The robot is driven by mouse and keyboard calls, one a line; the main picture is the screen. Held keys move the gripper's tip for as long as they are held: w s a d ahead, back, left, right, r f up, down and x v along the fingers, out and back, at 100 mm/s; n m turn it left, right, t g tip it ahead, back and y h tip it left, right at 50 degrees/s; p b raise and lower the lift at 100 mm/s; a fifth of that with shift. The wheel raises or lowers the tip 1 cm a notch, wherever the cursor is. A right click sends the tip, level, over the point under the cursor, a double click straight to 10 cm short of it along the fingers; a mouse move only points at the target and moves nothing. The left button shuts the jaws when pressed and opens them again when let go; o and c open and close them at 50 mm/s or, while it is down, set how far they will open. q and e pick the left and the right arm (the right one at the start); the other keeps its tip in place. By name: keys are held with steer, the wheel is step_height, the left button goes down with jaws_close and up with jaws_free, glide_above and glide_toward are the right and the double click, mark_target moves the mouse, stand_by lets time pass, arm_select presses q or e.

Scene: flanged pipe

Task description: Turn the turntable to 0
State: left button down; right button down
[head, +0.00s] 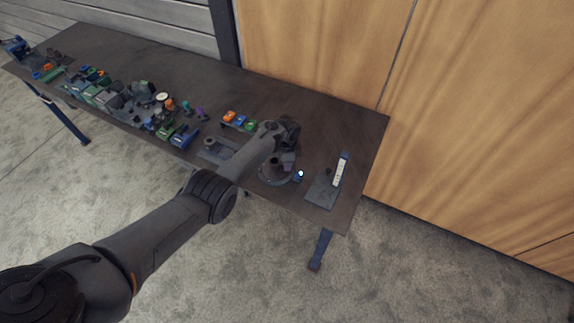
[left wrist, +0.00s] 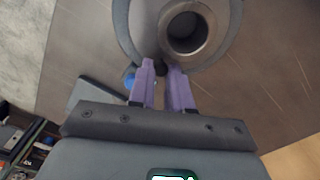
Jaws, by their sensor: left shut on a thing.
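The turntable is a round grey disc (head: 268,179) near the front edge of the table, with an upright dark pipe piece on it. In the left wrist view the disc (left wrist: 230,35) fills the top middle, with the round open pipe end (left wrist: 182,27) on it. My left gripper (left wrist: 163,70) has purple fingers, shut on a small dark knob (left wrist: 161,68) at the disc's rim. In the head view the left gripper (head: 288,160) is at the turntable, and my arm partly hides it. No angle marks can be read. My right gripper is not in view.
A small blue round part (left wrist: 129,81) sits beside the disc. A grey plate with a white-and-blue strip (head: 341,168) lies to the right. Orange, blue and green blocks (head: 238,121) stand behind, and several coloured parts crowd the table's left. The back right tabletop is clear.

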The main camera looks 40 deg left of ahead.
arm_select(q)
steer(key=shift+w+a+n+b, duration=0.2)
steer(key=shift+w+n+b, duration=0.2)
steer(key=shift+n, duration=0.55)
steer(key=shift+w+a+n+b, duration=0.25)
steer(key=shift+n+b, duration=0.25)
steer(key=shift+n, duration=0.45)
steer(key=shift+w+a+f+n+b, duration=0.1)
steer(key=shift+w+a+n+b, duration=0.25)
steer(key=shift+n, duration=0.5)
steer(key=shift+a+r+n+b, duration=0.15)
steer(key=shift+n+b, duration=0.3)
steer(key=shift+n, duration=0.35)
steer(key=shift+w+a+f+n+b, duration=0.15)
steer(key=shift+w+a+n+b, duration=0.2)
steer(key=shift+n, duration=0.5)
steer(key=shift+a+n+b, duration=0.3)
steer(key=shift+n+b, duration=0.05)
steer(key=shift+n, duration=0.45)
steer(key=shift+a+n+b, duration=0.3)
steer(key=shift+n, duration=0.5)
steer(key=shift+a+n+b, duration=0.2)
steer(key=shift+a+n, duration=0.1)
steer(key=shift+n, duration=0.4)
steer(key=shift+a+n+b, duration=0.2)
steer(key=shift+a+n, duration=0.05)
steer(key=shift+n, duration=0.45)
steer(key=shift+a+n, duration=0.15)
steer(key=shift+n, duration=0.25)
